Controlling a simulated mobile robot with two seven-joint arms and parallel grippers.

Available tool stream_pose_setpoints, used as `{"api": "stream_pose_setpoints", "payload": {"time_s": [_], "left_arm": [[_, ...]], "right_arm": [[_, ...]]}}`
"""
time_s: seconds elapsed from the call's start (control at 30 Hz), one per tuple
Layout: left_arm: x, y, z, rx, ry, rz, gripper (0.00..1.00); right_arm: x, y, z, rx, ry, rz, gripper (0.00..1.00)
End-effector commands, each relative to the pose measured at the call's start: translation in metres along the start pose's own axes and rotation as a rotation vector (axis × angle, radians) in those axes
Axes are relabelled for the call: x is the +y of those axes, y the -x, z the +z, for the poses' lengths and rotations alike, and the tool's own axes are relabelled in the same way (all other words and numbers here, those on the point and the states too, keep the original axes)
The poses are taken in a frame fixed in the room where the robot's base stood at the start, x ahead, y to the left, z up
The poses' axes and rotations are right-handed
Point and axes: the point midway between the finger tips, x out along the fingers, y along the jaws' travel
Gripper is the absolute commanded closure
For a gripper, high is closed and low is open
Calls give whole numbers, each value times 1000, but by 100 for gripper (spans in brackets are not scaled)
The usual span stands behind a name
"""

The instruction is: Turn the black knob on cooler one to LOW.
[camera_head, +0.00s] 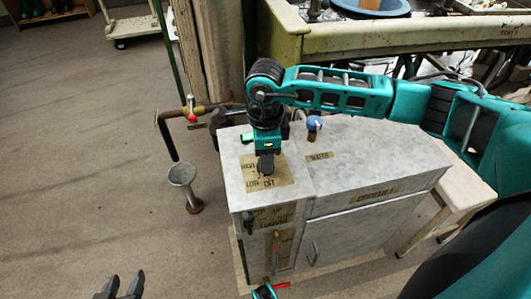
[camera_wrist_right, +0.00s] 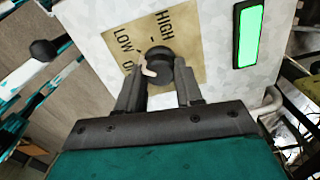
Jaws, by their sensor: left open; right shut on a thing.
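The black knob (camera_wrist_right: 158,58) sits on a tan label plate (camera_wrist_right: 185,32) on top of the pale speckled cooler box (camera_head: 238,200). HIGH and LOW read on the plate; a third word starting with O is partly hidden by a finger. A cream pointer mark on the knob faces the lower left in the wrist view, towards the O word rather than LOW. My right gripper (camera_wrist_right: 158,82) is shut on the knob from above; it also shows in the head view (camera_head: 266,165). My left gripper (camera_head: 122,285) is open and empty at the bottom left, away from the box.
A green lit panel (camera_wrist_right: 248,36) is beside the plate. A blue knob (camera_head: 314,123) stands on the adjoining box top. A pipe with a red-handled valve (camera_head: 192,112) and a metal funnel stand (camera_head: 183,178) are left of the box.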

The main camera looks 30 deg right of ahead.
Motion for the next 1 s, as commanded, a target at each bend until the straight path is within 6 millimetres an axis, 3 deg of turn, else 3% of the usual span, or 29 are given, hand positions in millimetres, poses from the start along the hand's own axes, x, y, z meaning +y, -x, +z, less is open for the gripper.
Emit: {"api": "stream_pose_setpoints", "payload": {"time_s": [0.4,0.9,0.93,1.0], "left_arm": [[-1,1,3,-9,0,-3,57],[-2,2,3,-10,-1,-4,57],[-2,2,3,-10,-1,-4,57],[-2,2,3,-11,-1,-4,57]], "right_arm": [[0,1,0,-1,-171,-1,95],[0,1,0,-1,-187,-1,95],[0,1,0,-1,-187,-1,62],[0,1,0,-1,-186,-1,55]]}}
